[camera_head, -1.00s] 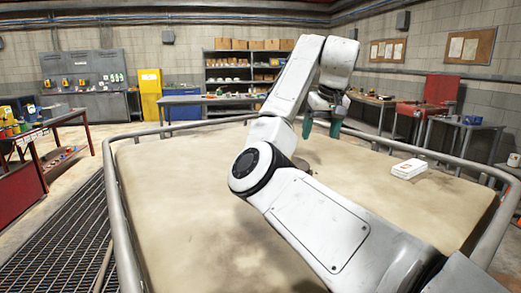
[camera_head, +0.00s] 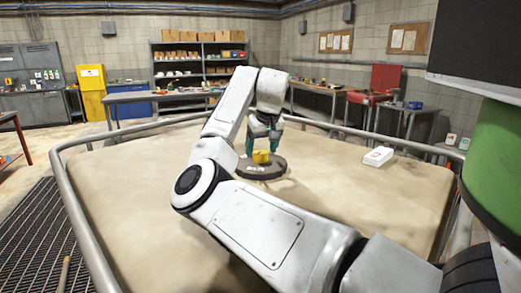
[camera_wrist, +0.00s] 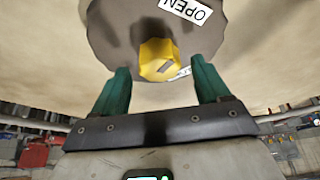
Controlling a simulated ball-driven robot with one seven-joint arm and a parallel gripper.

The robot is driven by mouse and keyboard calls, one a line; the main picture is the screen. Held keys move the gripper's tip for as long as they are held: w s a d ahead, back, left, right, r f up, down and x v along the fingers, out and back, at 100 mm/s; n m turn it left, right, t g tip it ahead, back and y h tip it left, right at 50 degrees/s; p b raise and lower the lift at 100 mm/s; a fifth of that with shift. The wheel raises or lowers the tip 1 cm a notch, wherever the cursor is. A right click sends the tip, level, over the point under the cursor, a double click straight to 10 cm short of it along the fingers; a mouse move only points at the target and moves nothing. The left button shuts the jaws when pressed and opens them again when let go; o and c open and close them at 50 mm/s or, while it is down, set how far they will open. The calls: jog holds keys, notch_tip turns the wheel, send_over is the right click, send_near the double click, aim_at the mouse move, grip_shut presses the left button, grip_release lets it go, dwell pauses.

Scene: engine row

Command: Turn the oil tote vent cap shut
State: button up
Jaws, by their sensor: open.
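The oil tote is the large tan container (camera_head: 130,215) inside a grey rail. On its top is a dark round disc (camera_head: 270,172) with a yellow vent cap (camera_head: 261,157) at its middle. My gripper (camera_head: 262,148) is over the disc. In the wrist view its green fingers (camera_wrist: 158,75) are spread on both sides of the cap with gaps, apart from it.
A white box (camera_head: 378,157) lies on the tote top to the right. A green and black object (camera_head: 500,150) fills the right edge. The grey rail (camera_head: 75,215) rings the tote top. Shelves (camera_head: 196,62) and benches stand far behind.

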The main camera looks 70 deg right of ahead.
jog(key=shift+x, duration=0.85)
jog(key=c, duration=1)
jog(key=shift+r, duration=0.1)
